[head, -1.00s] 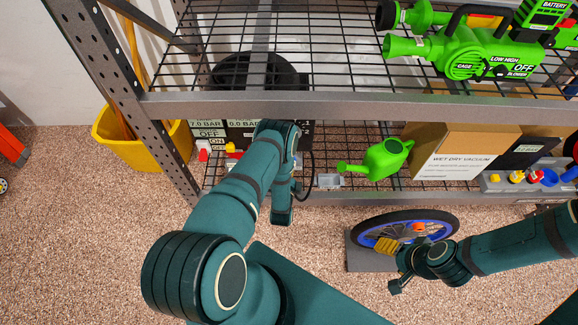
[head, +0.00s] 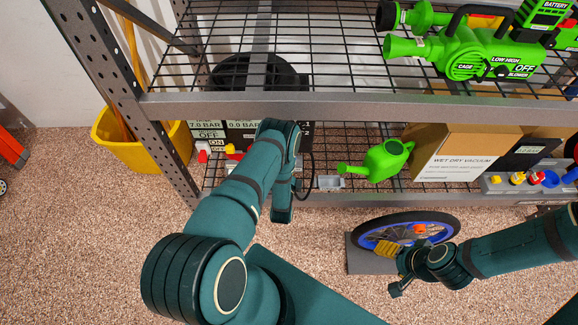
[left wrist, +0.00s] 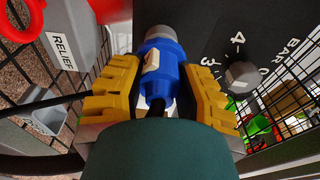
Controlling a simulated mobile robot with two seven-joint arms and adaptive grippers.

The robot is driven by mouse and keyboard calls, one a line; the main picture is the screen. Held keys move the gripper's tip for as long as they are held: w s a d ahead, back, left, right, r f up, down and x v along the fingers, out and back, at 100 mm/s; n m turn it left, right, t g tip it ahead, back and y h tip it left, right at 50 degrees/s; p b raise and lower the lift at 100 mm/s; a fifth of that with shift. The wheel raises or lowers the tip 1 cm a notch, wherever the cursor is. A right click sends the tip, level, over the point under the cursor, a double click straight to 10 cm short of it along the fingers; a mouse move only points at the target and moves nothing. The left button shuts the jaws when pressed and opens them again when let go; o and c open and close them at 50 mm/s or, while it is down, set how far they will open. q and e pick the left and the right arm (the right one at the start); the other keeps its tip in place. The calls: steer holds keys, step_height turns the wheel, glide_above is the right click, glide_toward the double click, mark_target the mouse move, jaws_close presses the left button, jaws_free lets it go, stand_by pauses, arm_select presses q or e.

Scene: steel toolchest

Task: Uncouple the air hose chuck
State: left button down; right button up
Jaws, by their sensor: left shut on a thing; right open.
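The blue air hose chuck (left wrist: 166,80) shows in the left wrist view, with a grey collar (left wrist: 160,36) at its far end and a white mark on its side. My left gripper (left wrist: 160,92) has its yellow fingers shut on the chuck's two sides. A dark hose end shows at the chuck's near end. The collar sits against a dark panel (left wrist: 218,40) with a numbered BAR dial and a grey knob (left wrist: 241,76). In the head view my left arm hides the chuck and gripper. My right gripper (head: 384,248) is open beside the wheel.
A blue-rimmed wheel (head: 447,218) lies low at right, near my right gripper. The lower shelf holds a green watering can (head: 388,160), a cardboard box (head: 440,140) and a panel with BAR readouts (head: 208,126). A red ring and RELIEF label (left wrist: 65,53) are left of the chuck.

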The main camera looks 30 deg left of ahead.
arm_select(q)
steer(key=shift+b+x, duration=0.4)
steer(key=shift+x, duration=0.35)
steer(key=c, duration=0.6)
jaws_free()
steer(key=shift+a, duration=0.15)
steer(key=shift+c, duration=0.2)
steer(key=v, duration=1.2)
